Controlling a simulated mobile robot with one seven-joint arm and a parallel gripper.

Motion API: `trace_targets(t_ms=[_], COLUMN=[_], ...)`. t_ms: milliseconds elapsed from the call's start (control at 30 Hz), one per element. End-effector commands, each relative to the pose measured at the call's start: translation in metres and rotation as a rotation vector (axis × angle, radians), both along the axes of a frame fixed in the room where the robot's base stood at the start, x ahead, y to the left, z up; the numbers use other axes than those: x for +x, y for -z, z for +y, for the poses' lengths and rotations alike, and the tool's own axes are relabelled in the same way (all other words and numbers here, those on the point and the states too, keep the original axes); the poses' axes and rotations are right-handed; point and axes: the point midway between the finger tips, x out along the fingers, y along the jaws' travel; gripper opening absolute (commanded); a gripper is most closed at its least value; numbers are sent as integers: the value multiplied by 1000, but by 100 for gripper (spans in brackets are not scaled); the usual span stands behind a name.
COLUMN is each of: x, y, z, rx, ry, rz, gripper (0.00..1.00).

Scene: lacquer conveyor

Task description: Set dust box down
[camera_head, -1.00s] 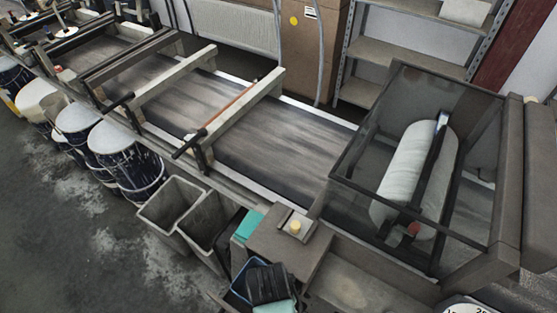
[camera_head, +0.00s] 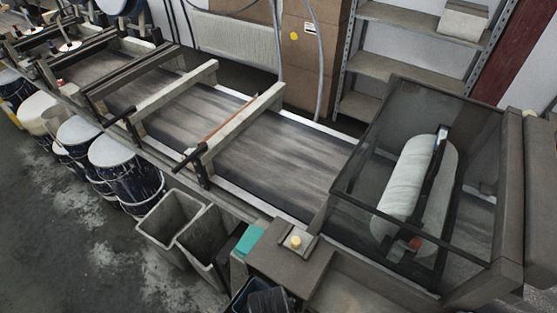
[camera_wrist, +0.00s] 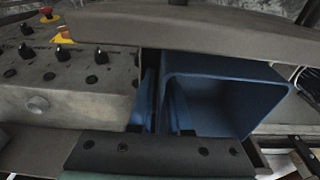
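The dust box appears to be the open blue box (camera_wrist: 235,95) at the middle right of the wrist view, its mouth facing the camera. My gripper (camera_wrist: 160,105) is at the box's left wall, with one finger outside and one inside, and appears shut on that wall. The exact contact is hard to see. In the head view only a bit of the blue box's rim (camera_head: 240,296) shows at the bottom edge, partly hidden by my dark gripper (camera_head: 270,302). Its base is out of view.
Two open grey bins (camera_head: 172,222) stand beside the conveyor (camera_head: 265,155). A housing with a yellow button (camera_head: 296,241) is near the blue box. In the wrist view, a control panel with knobs (camera_wrist: 62,53) lies left. Barrels (camera_head: 125,165) stand further left.

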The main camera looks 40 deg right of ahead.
Motion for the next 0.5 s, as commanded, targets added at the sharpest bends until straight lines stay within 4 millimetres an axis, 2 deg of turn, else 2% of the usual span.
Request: trace_targets(t_ms=[233, 500], x=[1, -1], y=[-21, -75], z=[2, 8], rx=[-2, -3], ry=[0, -3], rz=[-4, -6], gripper=[16, 16])
